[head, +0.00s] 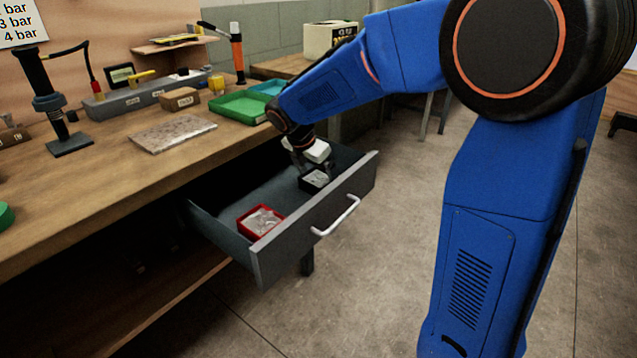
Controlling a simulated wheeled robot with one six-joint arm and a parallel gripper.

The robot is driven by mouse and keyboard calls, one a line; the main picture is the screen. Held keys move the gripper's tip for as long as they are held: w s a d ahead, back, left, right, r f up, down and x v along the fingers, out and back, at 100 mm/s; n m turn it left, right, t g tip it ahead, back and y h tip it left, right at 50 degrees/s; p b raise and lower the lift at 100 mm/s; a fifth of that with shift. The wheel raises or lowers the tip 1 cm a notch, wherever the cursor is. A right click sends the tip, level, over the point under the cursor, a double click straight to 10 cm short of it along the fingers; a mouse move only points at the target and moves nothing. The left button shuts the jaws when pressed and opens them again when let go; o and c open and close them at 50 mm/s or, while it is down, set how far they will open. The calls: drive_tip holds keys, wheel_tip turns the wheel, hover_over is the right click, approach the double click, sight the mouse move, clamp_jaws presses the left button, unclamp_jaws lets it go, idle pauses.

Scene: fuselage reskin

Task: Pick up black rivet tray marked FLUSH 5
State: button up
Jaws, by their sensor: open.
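A small black tray (315,181) with pale contents sits in the right part of the open drawer (285,228). Its marking is too small to read. My gripper (315,168) points down into the drawer right at the black tray, with its fingers close around or just above the tray's rim. I cannot tell whether they touch it. The fingers are apart, and part of the tray is hidden behind them. A red tray (261,221) with pale contents sits in the same drawer, to the left and nearer.
The drawer's front panel and handle (337,216) stick out from the wooden workbench (95,205). On the bench stand a green tray (240,107), a grey stone-like plate (172,132), a small cardboard box (179,98) and a black stand tool (50,105). The floor at right is open.

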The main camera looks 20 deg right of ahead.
drive_tip(key=shift+c, duration=0.7)
drive_tip(key=c, duration=1.2)
